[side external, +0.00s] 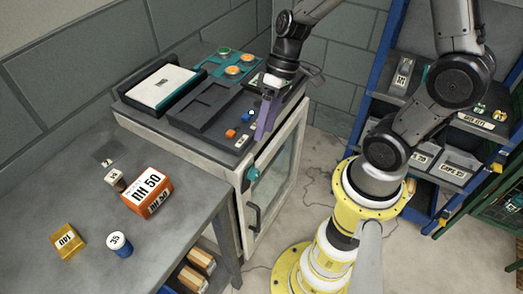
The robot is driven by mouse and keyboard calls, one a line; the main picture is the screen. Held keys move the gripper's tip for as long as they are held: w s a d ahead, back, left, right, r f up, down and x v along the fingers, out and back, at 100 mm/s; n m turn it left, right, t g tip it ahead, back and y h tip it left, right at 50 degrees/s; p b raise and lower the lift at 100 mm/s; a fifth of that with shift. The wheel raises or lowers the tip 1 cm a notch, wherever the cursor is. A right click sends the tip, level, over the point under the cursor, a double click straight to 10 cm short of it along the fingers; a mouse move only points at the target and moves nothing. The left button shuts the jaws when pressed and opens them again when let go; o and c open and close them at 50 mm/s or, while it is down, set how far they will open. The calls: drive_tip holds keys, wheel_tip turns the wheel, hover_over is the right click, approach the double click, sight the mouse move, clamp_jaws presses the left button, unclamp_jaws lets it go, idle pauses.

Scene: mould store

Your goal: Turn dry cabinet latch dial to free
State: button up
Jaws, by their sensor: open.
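The dry cabinet (237,180) is a pale box with a dark top and a glass front door (275,170). Its latch dial (252,174) is a round teal knob on the front, near the upper corner of the door. I cannot read which way the dial is turned. My gripper (264,130) has purple fingers and points down over the front right edge of the cabinet top. It is open, above and apart from the dial, with nothing seen between its fingers. One finger partly hides the other.
A black door handle (254,217) sits below the dial. Small orange and blue blocks (232,133) lie on the cabinet top beside my gripper. A grey table (190,225) with an orange box (147,191) stands left. A blue shelf rack (440,110) stands right.

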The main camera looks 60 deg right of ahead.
drive_tip(key=shift+s+m+t, duration=0.9)
drive_tip(key=shift+s+t, duration=1.1)
drive_tip(key=shift+s, duration=0.95)
drive_tip(key=d+x, duration=0.1)
drive_tip(key=x, duration=1.2)
drive_tip(key=shift+a+f+h, duration=0.2)
drive_tip(key=shift+f+h, duration=0.1)
drive_tip(key=shift+f, duration=0.2)
drive_tip(key=shift+w, duration=0.1)
clamp_jaws()
